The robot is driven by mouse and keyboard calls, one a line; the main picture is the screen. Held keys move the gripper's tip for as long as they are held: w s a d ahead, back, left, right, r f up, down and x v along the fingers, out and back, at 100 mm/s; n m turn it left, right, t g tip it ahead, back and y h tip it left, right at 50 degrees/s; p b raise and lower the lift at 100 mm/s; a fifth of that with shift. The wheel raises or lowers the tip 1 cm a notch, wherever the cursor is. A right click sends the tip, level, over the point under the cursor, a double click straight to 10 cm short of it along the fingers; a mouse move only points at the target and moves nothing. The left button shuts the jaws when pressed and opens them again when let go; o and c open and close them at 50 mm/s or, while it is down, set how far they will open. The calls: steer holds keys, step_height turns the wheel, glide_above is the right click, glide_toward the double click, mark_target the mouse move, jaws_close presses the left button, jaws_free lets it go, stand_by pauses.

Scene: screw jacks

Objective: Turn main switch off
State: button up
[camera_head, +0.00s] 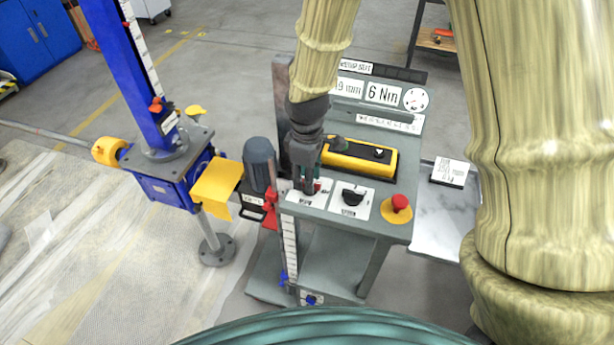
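A grey control panel (345,222) carries a white plate (326,188) at its left end, with a small red part (317,185) showing on it; this may be the main switch. My gripper (308,187) points down right over this plate, at or just above the red part, and hides most of it. I cannot tell whether its fingers touch or hold the red part, or how far they are apart. A black rotary knob (352,195) on a second white plate is to the right. The small labels are unreadable.
A red mushroom button (400,202) on a yellow base is at the panel's right end. A yellow box (358,158) lies behind the plates, with a display reading 6 Nm (383,94) beyond. A blue screw jack (165,185) and grey motor (260,162) stand left.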

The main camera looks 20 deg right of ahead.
step_height(320, 180, up, 12)
steer(key=shift+f, duration=0.25)
stand_by(0.3)
stand_by(0.4)
